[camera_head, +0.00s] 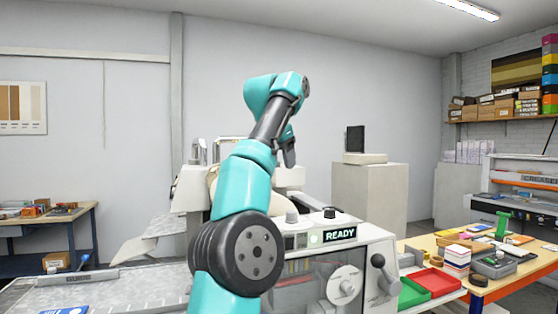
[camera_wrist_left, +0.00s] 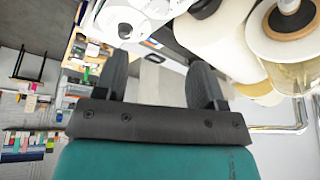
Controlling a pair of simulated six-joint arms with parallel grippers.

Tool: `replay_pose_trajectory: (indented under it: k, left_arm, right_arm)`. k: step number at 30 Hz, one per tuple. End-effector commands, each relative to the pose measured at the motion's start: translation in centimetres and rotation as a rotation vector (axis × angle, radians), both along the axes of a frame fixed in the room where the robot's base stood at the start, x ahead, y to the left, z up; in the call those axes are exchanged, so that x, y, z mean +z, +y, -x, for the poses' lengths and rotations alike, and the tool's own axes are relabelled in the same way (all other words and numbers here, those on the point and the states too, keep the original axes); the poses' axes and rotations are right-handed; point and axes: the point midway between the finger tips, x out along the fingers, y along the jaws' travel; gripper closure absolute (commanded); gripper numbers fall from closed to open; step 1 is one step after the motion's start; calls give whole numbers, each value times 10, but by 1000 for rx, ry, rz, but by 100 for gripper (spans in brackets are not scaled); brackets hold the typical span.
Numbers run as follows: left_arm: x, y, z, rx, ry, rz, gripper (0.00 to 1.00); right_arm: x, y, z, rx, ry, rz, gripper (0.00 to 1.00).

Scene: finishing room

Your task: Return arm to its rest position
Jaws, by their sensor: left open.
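My left arm, teal and dark grey, rises through the middle of the head view and bends over at the top. Its left gripper (camera_head: 288,152) hangs downward there, small and partly behind the arm. In the left wrist view the two dark fingers of the gripper (camera_wrist_left: 158,76) stand wide apart with nothing between them. My right arm and gripper are in neither view.
A machine with a READY display (camera_head: 340,234) stands behind and right of the arm. White rolls (camera_wrist_left: 228,35) show close by in the wrist view. A pale pedestal (camera_head: 370,195) and a wooden table (camera_head: 425,243) with trays stand right. Above the arm is bare wall.

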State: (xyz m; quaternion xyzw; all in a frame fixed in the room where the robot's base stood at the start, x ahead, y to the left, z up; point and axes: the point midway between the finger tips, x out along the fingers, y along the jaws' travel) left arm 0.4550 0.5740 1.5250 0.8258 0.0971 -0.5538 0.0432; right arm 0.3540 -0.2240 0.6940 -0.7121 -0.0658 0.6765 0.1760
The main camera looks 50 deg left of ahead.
Motion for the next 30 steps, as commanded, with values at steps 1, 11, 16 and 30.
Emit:
replay_pose_trajectory:
  k: [1, 11, 16, 30]
  left_arm:
    - [0, 0, 0, 0, 0, 0, 36]
    - [0, 0, 0, 0, 0, 0, 36]
    - [0, -1, -2, -4, 0, 1, 36]
    - [-93, -94, -138, -266, 11, 40, 36]
  right_arm:
    - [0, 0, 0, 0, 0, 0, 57]
    - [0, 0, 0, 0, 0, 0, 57]
    - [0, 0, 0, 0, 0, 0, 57]
    - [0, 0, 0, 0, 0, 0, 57]
